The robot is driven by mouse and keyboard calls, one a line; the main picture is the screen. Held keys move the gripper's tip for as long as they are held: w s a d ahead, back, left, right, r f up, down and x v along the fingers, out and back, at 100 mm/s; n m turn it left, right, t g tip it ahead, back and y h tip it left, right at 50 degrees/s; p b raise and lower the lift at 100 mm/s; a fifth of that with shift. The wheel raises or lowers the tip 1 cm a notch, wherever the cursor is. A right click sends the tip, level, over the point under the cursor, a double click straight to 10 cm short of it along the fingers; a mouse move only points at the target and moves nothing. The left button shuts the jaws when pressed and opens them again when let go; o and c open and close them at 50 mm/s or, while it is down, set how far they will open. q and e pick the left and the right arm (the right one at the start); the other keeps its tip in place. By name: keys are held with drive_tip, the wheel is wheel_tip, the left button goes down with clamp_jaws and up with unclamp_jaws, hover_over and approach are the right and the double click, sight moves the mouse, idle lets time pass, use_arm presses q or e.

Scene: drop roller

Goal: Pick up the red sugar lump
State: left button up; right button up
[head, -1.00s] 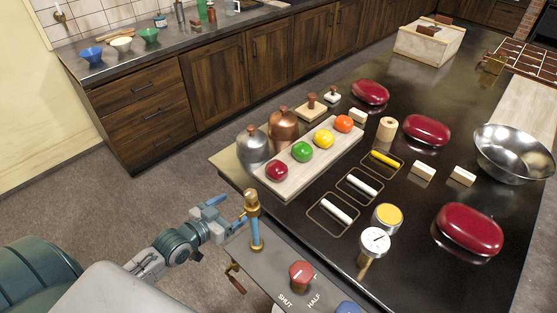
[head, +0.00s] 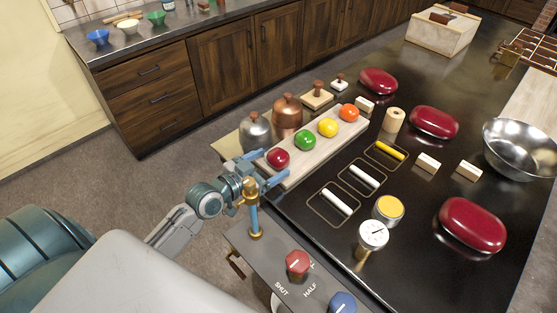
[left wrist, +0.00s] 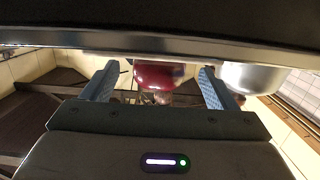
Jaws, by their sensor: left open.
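The red sugar lump (head: 278,158) is a glossy round piece at the near left end of a pale board (head: 301,163). Green (head: 305,141), yellow (head: 328,127) and orange (head: 348,112) lumps sit in a row behind it. My left gripper (head: 264,169) is open and empty at the board's near left end, close to the red lump. My right gripper is not in view.
A silver bell jar (head: 255,132) and a copper one (head: 287,113) stand just left of the board. A brass and blue post (head: 253,210) rises from a control panel close to my left gripper. White and yellow rollers lie in outlined slots to the right.

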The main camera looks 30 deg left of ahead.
sight(271, 163)
use_arm(q)
drive_tip(key=p+x, duration=0.1)
drive_tip(key=x, duration=0.2)
drive_tip(key=shift+w+d+r, duration=0.1)
drive_tip(key=shift+w+r, duration=0.05)
drive_tip(key=shift+w, duration=0.05)
drive_tip(key=shift+w+d, duration=0.15)
drive_tip(key=shift+w, duration=0.1)
drive_tip(key=shift+c, duration=0.6)
drive_tip(key=c, duration=1)
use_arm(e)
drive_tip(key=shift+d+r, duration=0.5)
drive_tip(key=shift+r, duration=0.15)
